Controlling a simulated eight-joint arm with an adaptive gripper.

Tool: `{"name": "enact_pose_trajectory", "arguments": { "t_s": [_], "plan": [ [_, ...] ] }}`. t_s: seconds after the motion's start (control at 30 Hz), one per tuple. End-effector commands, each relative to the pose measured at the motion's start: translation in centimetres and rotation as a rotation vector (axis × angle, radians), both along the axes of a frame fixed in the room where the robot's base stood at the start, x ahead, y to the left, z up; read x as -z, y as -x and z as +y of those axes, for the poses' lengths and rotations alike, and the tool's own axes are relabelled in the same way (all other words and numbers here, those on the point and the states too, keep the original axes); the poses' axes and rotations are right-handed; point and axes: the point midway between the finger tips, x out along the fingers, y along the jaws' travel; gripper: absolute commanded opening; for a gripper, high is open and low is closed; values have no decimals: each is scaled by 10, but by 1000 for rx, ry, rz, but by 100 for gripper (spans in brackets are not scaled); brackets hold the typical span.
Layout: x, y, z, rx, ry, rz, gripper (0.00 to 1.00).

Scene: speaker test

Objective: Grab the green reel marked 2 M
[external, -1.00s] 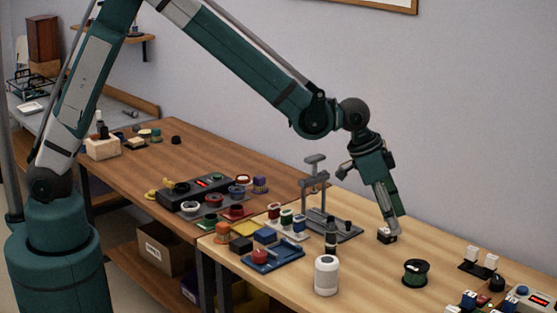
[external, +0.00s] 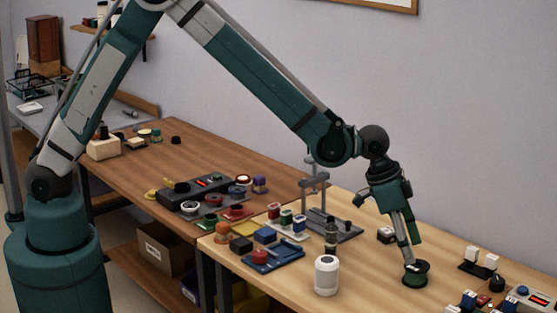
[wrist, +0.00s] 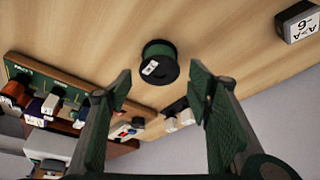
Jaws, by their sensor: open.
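The green reel (external: 415,274) lies on the light wooden table in the external view, a dark spool with green winding. In the wrist view the reel (wrist: 159,62) shows a small white label whose text is too small to read with certainty. My gripper (external: 411,261) is at the reel from above in the external view, its fingers overlapping the reel's top edge. In the wrist view my gripper (wrist: 165,85) has its two fingers wide apart, with the reel beyond and between the tips. Nothing is held. I cannot tell whether a finger touches the reel.
A white cylinder (external: 326,275) stands left of the reel, with a dark bottle behind it. A small black block (external: 386,235) with a white face lies behind the reel. Table around the reel is clear.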

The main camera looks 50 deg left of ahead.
Motion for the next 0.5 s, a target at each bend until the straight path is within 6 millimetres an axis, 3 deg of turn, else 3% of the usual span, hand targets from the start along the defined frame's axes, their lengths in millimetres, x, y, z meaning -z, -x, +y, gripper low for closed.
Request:
{"name": "enact_pose_trajectory", "arguments": {
  "t_s": [0.2, 0.5],
  "plan": [
    [15, -4, -5, 0, 0, 0, 50],
    [16, -4, -6, 0, 0, 0, 50]
  ]
}}
